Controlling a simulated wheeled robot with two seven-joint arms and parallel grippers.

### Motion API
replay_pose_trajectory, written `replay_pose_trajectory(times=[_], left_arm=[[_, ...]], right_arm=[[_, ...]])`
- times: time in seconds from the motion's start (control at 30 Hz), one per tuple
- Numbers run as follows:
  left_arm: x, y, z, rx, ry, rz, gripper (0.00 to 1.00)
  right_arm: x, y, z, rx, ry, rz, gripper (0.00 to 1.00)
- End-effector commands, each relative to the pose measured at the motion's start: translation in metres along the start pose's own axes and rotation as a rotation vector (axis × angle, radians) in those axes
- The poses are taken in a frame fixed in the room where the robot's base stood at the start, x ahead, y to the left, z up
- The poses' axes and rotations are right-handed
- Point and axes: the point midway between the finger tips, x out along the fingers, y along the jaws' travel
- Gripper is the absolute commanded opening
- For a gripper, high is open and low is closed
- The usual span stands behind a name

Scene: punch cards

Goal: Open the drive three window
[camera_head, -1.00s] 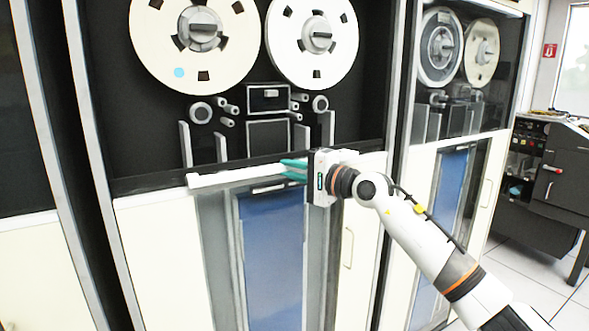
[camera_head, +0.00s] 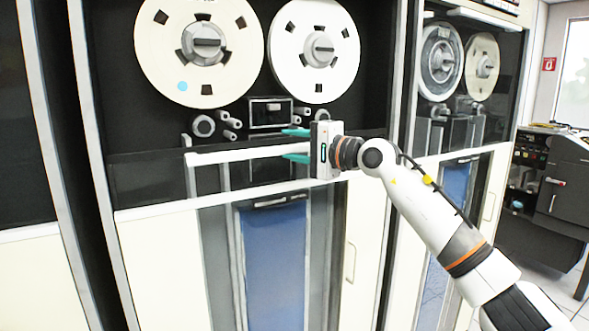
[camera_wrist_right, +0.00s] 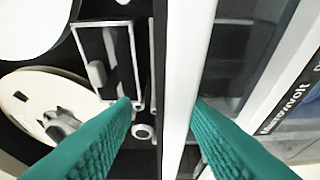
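The drive window's white horizontal bar (camera_head: 245,153) runs across the middle tape drive, below its two reels. It stands above the white sill (camera_head: 230,194), with a dark gap between them. My right gripper (camera_head: 297,145) is at the bar's right end, its teal fingers spread, one above and one below. In the right wrist view the bar (camera_wrist_right: 185,80) passes between the open fingers. One fingertip is close to or touching the bar; the other is clearly apart from it. My left gripper is not in view.
Two large white reels (camera_head: 198,50) sit above the bar. A blue panel (camera_head: 273,265) is below the sill. Another tape drive (camera_head: 465,80) stands to the right, with a dark console (camera_head: 560,185) beyond it.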

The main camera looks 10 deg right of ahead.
Motion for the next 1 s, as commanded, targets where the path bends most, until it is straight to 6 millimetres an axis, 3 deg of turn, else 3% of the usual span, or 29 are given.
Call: replay_pose_trajectory(times=[0.13,0.53,1.0], left_arm=[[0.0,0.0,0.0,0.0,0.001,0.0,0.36],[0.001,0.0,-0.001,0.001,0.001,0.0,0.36],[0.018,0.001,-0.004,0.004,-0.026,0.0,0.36]], right_arm=[[0.0,0.015,-0.001,-0.001,0.001,0.004,0.38],[-0.001,0.017,-0.001,0.0,0.001,0.002,0.38],[-0.033,0.012,0.0,-0.001,0.0,0.002,0.38]])
